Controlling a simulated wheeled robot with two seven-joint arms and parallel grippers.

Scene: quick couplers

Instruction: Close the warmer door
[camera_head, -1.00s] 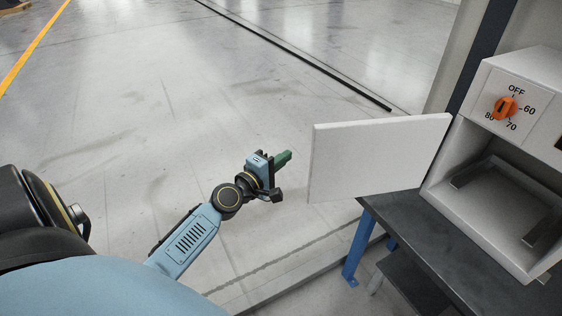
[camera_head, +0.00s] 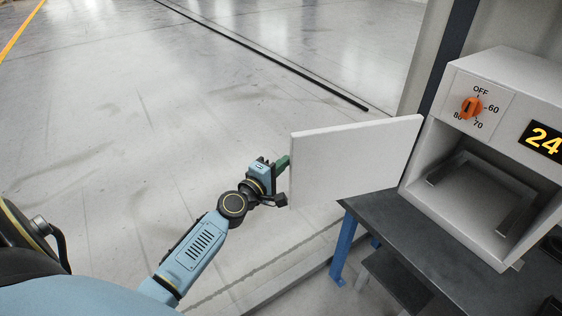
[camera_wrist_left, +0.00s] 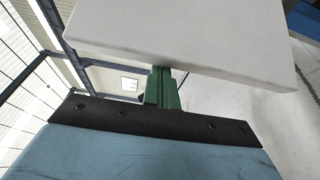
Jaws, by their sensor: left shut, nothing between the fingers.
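The warmer door (camera_head: 352,160) is a flat white panel that stands wide open, swung out to the left of the warmer (camera_head: 478,150). The warmer is a white box with an open front and an empty-looking cavity with dark rails. My left gripper (camera_head: 283,163) is at the door's free left edge, its green fingers shut and empty, their tips partly behind the panel. In the left wrist view the door (camera_wrist_left: 190,38) crosses just beyond the green fingers (camera_wrist_left: 162,88); I cannot tell whether they touch it. My right gripper is not in view.
The warmer stands on a dark bench (camera_head: 440,252) with blue legs (camera_head: 343,249). An orange dial (camera_head: 471,107) and a display (camera_head: 542,139) reading 24 are on its front. Open grey floor lies left of the door.

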